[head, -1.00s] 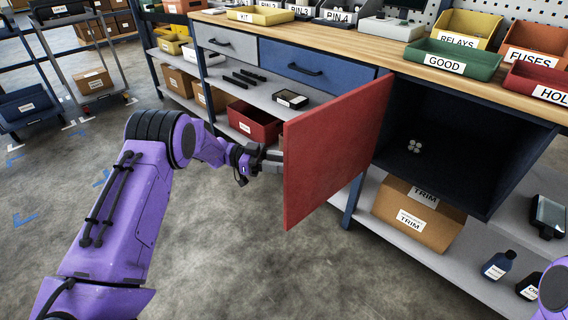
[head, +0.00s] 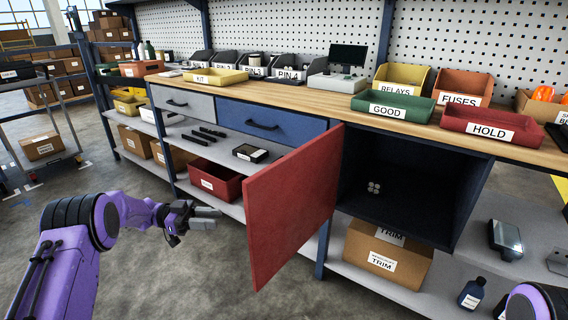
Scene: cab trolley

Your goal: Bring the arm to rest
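My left arm (head: 66,262), purple, comes in from the lower left. Its gripper (head: 208,219) is held out over the floor, just left of the open red cabinet door (head: 293,205). A narrow gap shows between the fingertips and the door. No object shows in the gripper, but the fingers are too small and edge-on to tell their opening. The door stands swung outward from the dark cabinet (head: 405,195), whose inside shows only a small cluster of pale round spots. Of my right arm only a purple part shows at the bottom right; its gripper is out of view.
The workbench (head: 330,108) carries a green GOOD bin (head: 393,105), a red HOLD bin (head: 490,125) and other bins. A red bin (head: 215,180) and a TRIM carton (head: 388,258) sit on the lower shelf. Floor left of the door is free.

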